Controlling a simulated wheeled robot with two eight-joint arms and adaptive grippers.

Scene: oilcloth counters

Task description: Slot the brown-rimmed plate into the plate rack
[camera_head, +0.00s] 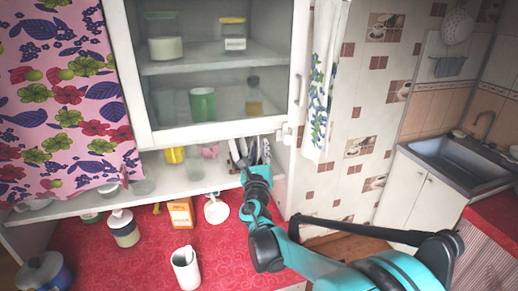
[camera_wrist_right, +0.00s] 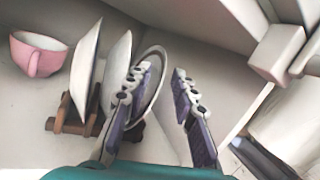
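In the right wrist view a dark wooden plate rack (camera_wrist_right: 72,122) stands on the shelf, with pale plates (camera_wrist_right: 88,70) upright in it. A plate with a darker rim (camera_wrist_right: 160,58) stands at their right, partly behind my finger; its rim colour is hard to make out. My right gripper (camera_wrist_right: 160,100) is open, with its fingers apart and the rimmed plate's edge showing between them. I see no grip on it. In the head view this gripper (camera_head: 250,165) reaches into the lower cabinet shelf, and its fingertips are hard to make out. My left gripper is out of view.
A pink cup (camera_wrist_right: 35,55) sits left of the rack. The glass-fronted cabinet (camera_head: 215,130) hangs above the shelf. A white mug (camera_head: 186,268), an orange box (camera_head: 181,213) and a lidded jar (camera_head: 123,228) stand on the red counter (camera_head: 235,262).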

